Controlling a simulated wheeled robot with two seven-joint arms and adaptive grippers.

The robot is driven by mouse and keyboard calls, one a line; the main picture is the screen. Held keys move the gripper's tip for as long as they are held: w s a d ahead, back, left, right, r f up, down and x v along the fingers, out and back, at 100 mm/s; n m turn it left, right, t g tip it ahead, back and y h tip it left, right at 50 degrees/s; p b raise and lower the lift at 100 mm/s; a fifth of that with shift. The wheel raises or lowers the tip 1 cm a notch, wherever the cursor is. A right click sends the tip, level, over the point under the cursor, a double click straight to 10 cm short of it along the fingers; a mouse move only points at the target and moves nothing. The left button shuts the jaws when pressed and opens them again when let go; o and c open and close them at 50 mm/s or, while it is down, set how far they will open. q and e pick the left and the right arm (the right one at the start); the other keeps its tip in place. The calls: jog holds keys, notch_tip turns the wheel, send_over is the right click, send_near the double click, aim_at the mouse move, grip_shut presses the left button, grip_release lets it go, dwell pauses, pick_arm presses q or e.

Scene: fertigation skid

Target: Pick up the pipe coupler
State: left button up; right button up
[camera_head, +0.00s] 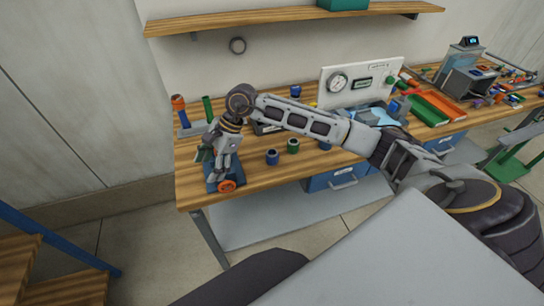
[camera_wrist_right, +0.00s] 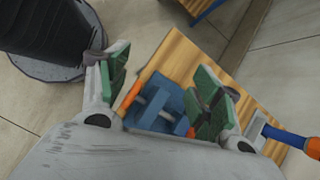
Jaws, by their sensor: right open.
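My right gripper (camera_head: 222,160) is open and points down over the left end of the wooden workbench (camera_head: 262,176). Below it is a blue vise-like block (camera_head: 212,186) with an orange handwheel (camera_head: 227,186). In the right wrist view, the block (camera_wrist_right: 160,106) with its grey bar shows between the open green-padded fingers (camera_wrist_right: 162,92). Small short cylinders stand right of the gripper: a dark blue one (camera_head: 272,157), a green one (camera_head: 293,146) and another blue one (camera_head: 326,144). I cannot tell which thing is the pipe coupler. Nothing shows gripped. My left gripper is out of view.
A gauge panel (camera_head: 362,80) stands at the back. An orange tray (camera_head: 444,103) lies to the right. A blue-and-orange tool (camera_head: 179,110) and a green cylinder (camera_head: 207,108) stand at the back left. A shelf (camera_head: 270,18) hangs above. My right arm crosses over the bench.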

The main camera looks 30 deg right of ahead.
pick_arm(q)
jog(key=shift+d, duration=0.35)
pick_arm(e)
jog(key=w+d+r+h, duration=0.1)
jog(key=d+h, duration=0.3)
jog(key=d, duration=0.6)
jog(key=w+d+r+h, duration=0.1)
jog(key=d+h, duration=0.3)
jog(key=d, duration=0.6)
jog(key=shift+w+d+r, duration=0.15)
jog(key=shift+w+d, duration=0.25)
send_over(270, 152)
jog(key=f, duration=0.4)
jog(key=f+p, duration=0.1)
jog(key=f, duration=0.2)
jog(key=shift+s+a, duration=0.1)
jog(key=shift+a, duration=0.25)
jog(key=shift+d+f, duration=0.1)
jog(key=shift+f, duration=0.7)
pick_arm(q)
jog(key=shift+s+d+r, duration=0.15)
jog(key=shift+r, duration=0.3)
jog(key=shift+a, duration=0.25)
pick_arm(e)
jog(key=shift+f, duration=0.1)
